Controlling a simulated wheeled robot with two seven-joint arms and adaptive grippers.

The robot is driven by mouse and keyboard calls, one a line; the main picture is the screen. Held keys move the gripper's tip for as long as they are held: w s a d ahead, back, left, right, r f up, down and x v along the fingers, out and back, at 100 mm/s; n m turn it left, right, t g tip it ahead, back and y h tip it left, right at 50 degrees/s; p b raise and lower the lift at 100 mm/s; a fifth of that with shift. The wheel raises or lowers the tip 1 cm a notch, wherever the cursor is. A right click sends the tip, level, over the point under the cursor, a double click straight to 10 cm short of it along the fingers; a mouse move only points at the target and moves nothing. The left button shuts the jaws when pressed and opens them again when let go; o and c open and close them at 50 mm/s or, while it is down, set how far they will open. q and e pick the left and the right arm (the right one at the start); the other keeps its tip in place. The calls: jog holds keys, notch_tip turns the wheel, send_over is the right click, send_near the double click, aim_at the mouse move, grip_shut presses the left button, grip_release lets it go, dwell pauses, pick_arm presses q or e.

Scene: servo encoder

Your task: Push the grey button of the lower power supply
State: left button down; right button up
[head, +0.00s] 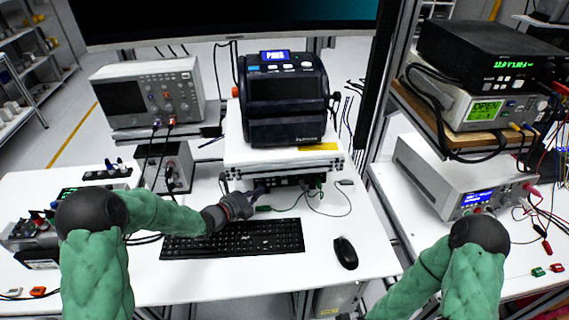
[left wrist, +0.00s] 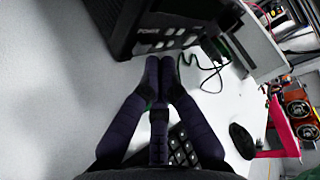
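A black unit with a "POWER" label and a row of small grey buttons (left wrist: 158,45) fills the top of the left wrist view. In the head view its dark front (head: 290,181) shows under the white box. My left gripper (head: 262,189) is in front of this unit, above the keyboard's far edge. Its fingers (left wrist: 164,62) are together at the tips and hold nothing. The tips appear close to the buttons; I cannot tell if they touch. My right arm is at the lower right; its gripper is out of view.
A black keyboard (head: 235,239) lies below my left gripper, with a mouse (head: 345,252) to its right. A black label printer (head: 285,100) stands on the white box (head: 270,155). A grey instrument (head: 440,178) with loose cables stands on the right table.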

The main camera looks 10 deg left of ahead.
pick_arm(q)
jog(key=shift+s+d+r+b, duration=0.2)
jog(key=shift+s+d, duration=0.05)
jog(key=shift+s, duration=0.7)
jog(key=shift+s+d+r+b, duration=0.15)
jog(key=shift+s+d+b, duration=0.15)
jog(key=shift+s, duration=0.65)
jog(key=shift+s+d+r+b, duration=0.15)
jog(key=shift+s+d+r, duration=0.1)
jog(key=shift+s, duration=0.7)
